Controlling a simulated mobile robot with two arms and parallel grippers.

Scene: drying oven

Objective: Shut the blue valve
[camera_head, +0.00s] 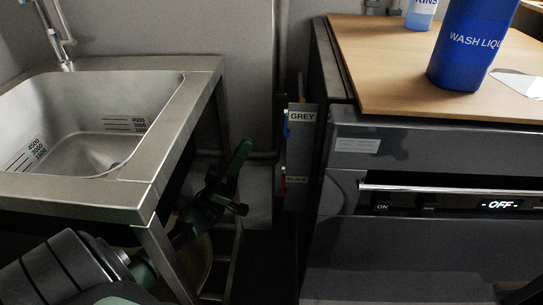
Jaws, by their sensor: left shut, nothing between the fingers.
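A small blue valve handle (287,128) shows in the head view at the left edge of a grey plate (301,140) marked GREY, in the narrow gap between the sink stand and the oven unit. My left gripper (239,158), dark with green parts, comes up from the lower left past the sink's front leg. It is shut and empty, left of the blue valve and a little lower, apart from it in the picture. The depth between them is hard to tell. My right gripper is not in view.
A red handle (283,187) sits below, by a second label (297,179). The steel sink (190,118) and its leg stand close to my left arm. The oven unit (345,210) bounds the gap's right side. A blue wash-liquid container (465,50) stands on the wooden top (385,65).

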